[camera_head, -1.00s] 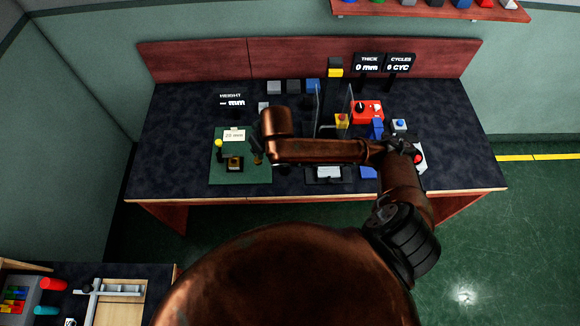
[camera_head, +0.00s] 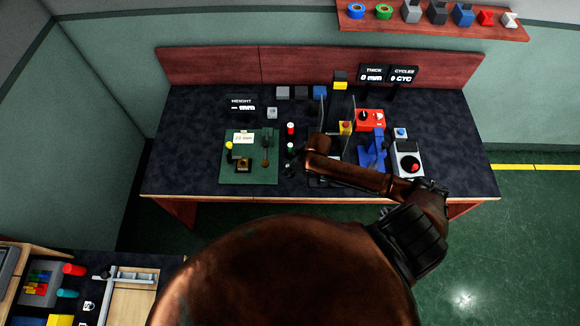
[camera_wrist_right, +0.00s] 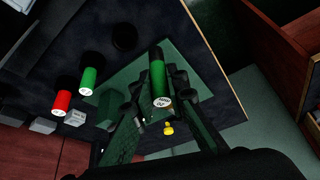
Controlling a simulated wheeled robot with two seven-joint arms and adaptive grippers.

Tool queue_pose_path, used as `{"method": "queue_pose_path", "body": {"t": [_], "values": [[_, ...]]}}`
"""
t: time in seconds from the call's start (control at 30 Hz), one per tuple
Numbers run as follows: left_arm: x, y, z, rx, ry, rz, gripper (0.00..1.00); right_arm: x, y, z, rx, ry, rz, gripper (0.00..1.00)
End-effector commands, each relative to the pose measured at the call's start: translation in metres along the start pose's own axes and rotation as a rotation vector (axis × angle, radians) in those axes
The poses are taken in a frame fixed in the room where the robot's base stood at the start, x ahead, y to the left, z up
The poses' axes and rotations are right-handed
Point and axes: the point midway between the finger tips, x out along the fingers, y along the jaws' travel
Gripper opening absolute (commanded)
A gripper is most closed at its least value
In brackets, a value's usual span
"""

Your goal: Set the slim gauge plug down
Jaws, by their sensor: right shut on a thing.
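My right gripper (camera_wrist_right: 155,94) is shut on a slim gauge plug (camera_wrist_right: 158,76), a green cylinder with a black end and a white marked face. Whether the held plug touches the surface cannot be told. My left gripper is not in view.
Grey and blue blocks stand behind. A red control box (camera_head: 369,120) stands to the right.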

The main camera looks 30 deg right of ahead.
Motion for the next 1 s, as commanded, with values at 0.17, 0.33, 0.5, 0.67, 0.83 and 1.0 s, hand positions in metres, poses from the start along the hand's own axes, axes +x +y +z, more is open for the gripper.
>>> {"method": "queue_pose_path", "body": {"t": [0.17,0.33,0.5,0.67,0.83,1.0], "values": [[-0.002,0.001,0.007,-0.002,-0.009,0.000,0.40,0.032,0.031,0.004,0.004,-0.001,0.000,0.00],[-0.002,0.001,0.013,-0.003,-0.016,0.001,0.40,0.053,0.048,0.008,0.003,0.000,-0.001,0.00],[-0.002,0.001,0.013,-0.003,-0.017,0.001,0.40,0.062,0.055,0.010,0.001,0.000,0.000,0.00],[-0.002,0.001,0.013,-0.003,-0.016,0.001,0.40,0.083,0.057,0.019,0.002,-0.001,-0.002,0.00],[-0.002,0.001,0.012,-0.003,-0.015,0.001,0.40,0.093,0.057,0.023,0.001,0.000,0.000,0.00],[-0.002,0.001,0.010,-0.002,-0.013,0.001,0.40,0.092,0.057,0.023,0.001,0.000,0.000,0.00]]}}
